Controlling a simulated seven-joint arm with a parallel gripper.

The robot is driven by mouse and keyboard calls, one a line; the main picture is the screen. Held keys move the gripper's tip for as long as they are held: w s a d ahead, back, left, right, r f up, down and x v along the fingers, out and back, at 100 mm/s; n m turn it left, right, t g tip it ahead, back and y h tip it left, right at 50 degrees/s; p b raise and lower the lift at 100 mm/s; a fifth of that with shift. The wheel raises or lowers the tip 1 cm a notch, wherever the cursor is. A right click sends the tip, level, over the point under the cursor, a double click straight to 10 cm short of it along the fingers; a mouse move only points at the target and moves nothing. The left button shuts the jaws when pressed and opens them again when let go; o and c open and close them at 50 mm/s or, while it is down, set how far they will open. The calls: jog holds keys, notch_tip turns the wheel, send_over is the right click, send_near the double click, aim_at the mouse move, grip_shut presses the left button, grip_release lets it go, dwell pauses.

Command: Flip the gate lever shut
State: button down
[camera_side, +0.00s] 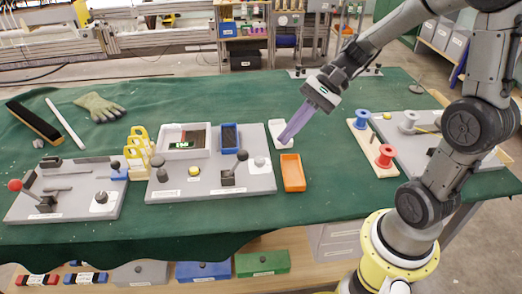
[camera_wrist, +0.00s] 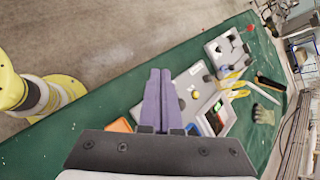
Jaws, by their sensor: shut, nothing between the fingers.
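My gripper (camera_side: 284,141) has long purple fingers, pressed together and empty. It hangs above the right end of the middle grey panel (camera_side: 170,192), by a small white tray (camera_side: 275,127). The fingers also show in the wrist view (camera_wrist: 159,72). The middle panel has a lever with a dark round knob (camera_side: 242,155), tilted up to the right, left of my fingertips and apart from them. The left grey panel (camera_side: 75,211) has a lever with a red knob (camera_side: 15,185), leaning left; the knob also shows in the wrist view (camera_wrist: 249,29). I cannot tell which is the gate lever.
An orange tray (camera_side: 292,174) lies just below my fingertips in the side view. Yellow-handled tools (camera_side: 137,150) stand between the panels. Blue and red spools (camera_side: 385,156) sit on a board to the right. A glove (camera_side: 100,107) lies at the back left. Green cloth is bare along the front.

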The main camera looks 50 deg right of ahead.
jog(key=w+d+f+m+t+y, duration=0.1)
jog(key=w+d+f+m+t, duration=0.2)
jog(key=d+f+m, duration=0.6)
jog(key=d+f+t, duration=0.1)
jog(key=d, duration=0.3)
jog(key=shift+d+m, duration=0.3)
jog(key=shift+d, duration=0.1)
jog(key=x, duration=1)
jog(key=shift+w+a+r, duration=0.2)
jog(key=shift+w+a, duration=0.15)
jog(key=shift+a, duration=0.15)
jog(key=shift+w+a+r, duration=0.15)
jog(key=shift+w+a, duration=0.2)
jog(key=shift+a, duration=0.15)
jog(key=shift+w+a+r, duration=0.3)
jog(key=shift+w+a, duration=0.15)
jog(key=shift+a, duration=0.15)
jog(key=shift+r, duration=0.1)
